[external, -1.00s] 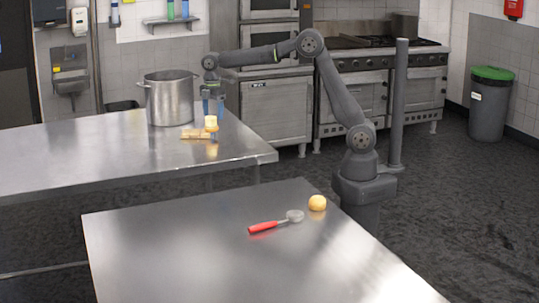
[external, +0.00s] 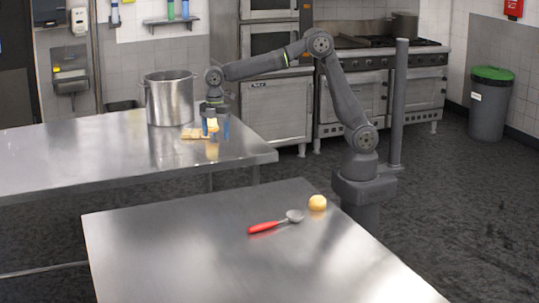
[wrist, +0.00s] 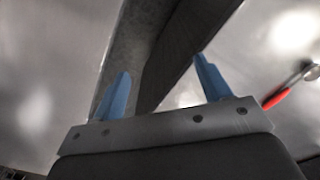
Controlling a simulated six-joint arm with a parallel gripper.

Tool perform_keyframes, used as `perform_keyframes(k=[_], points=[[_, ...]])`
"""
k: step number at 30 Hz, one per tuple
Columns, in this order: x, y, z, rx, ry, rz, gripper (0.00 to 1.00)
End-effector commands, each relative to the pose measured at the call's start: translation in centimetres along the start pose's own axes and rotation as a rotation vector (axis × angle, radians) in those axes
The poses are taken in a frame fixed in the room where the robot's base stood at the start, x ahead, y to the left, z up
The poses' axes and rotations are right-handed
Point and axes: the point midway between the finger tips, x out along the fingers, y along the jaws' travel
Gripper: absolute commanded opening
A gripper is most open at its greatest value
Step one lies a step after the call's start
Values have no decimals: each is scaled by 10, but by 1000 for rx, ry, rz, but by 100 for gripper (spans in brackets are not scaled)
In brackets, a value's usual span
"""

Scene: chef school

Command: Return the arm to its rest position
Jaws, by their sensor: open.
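My gripper (external: 215,130) hangs at the end of my outstretched arm, over the right end of the back steel table (external: 90,150) in the external view. Its two blue fingers point down and stand apart. In the wrist view my gripper (wrist: 163,68) is open, with nothing between the fingers. A pale yellow block-like thing (external: 212,125) shows at the fingers in the external view; I cannot tell its depth relative to them. A flat tan piece (external: 194,133) lies on the table just left of it.
A large steel pot (external: 169,98) stands left of my gripper. The front steel table (external: 200,265) holds a red-handled scoop (external: 265,227) and a yellow ball (external: 317,202). The scoop's red handle (wrist: 278,98) shows in the wrist view. A gap separates the tables. Ovens stand behind.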

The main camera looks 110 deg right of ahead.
Motion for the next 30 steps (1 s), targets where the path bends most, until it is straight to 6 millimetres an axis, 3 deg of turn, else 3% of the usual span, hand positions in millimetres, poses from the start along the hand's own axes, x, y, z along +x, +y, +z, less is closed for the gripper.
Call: perform_keyframes(k=[16, 24, 30], points=[[9, -81, -74, -194, 0, 0, 70], [12, -107, -92, -252, 0, 0, 70], [13, -112, -95, -263, 0, 0, 70]])
